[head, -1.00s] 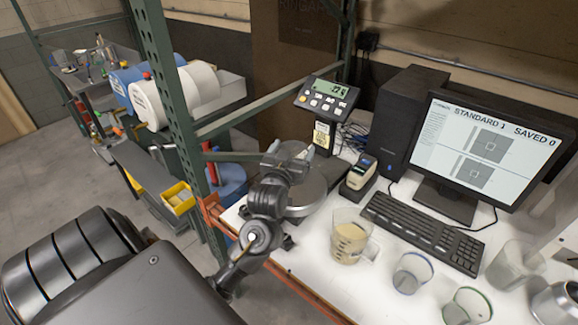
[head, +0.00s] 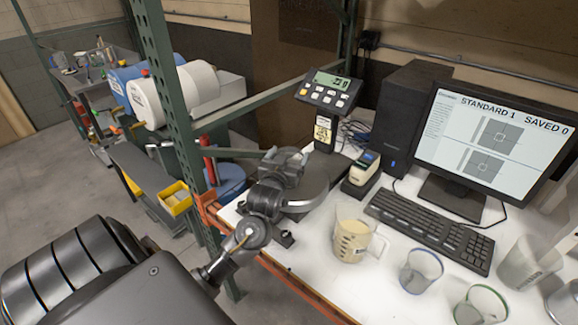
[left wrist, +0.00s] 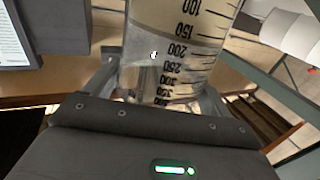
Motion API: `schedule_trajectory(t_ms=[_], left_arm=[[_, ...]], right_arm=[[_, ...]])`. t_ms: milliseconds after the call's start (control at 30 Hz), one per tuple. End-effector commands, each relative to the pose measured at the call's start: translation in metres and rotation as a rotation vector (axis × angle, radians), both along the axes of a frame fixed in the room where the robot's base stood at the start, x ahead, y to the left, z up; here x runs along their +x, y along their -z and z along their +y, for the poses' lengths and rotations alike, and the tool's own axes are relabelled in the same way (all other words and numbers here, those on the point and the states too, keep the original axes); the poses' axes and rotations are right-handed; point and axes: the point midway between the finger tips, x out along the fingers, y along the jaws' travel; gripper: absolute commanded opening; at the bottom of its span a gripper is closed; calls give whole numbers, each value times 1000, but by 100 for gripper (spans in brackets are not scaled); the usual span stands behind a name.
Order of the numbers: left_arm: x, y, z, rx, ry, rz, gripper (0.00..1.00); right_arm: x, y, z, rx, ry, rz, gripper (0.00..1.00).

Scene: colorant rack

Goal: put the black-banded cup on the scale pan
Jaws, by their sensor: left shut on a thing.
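My left gripper (head: 296,160) is over the round metal scale pan (head: 318,188), seen from behind in the head view. In the left wrist view it is shut on a clear graduated cup (left wrist: 180,45), which sits between the two fingers. Black numbers and lines show on the cup's wall; a black band cannot be made out. In the head view the gripper hides the cup, and I cannot tell whether it touches the pan. The scale display (head: 328,82) stands behind the pan, lit. My right gripper is not in view.
A beige-filled jug (head: 352,242), a blue-rimmed cup (head: 421,270) and a green-rimmed cup (head: 481,304) stand to the right. A small label device (head: 362,172), keyboard (head: 430,228) and monitor (head: 490,140) are beyond. A green rack post (head: 172,110) rises left of the pan.

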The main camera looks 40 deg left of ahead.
Motion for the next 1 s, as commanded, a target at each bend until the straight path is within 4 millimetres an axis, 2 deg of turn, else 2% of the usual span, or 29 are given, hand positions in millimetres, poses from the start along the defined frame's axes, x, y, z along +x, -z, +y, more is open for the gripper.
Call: schedule_trajectory(t_ms=[33,433,467,567,600,867,1000], left_arm=[[0,6,0,1,1,-3,41],[0,7,0,1,1,-2,41],[0,8,0,0,1,-1,84],[0,7,0,0,1,-1,97],[0,7,0,0,1,-1,100],[0,4,0,0,1,-1,100],[-14,7,-7,-1,3,-1,100]], right_arm=[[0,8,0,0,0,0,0],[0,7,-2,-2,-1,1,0],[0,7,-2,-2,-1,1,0],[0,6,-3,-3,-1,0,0],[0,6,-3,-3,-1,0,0],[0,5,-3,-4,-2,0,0],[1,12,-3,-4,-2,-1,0]])
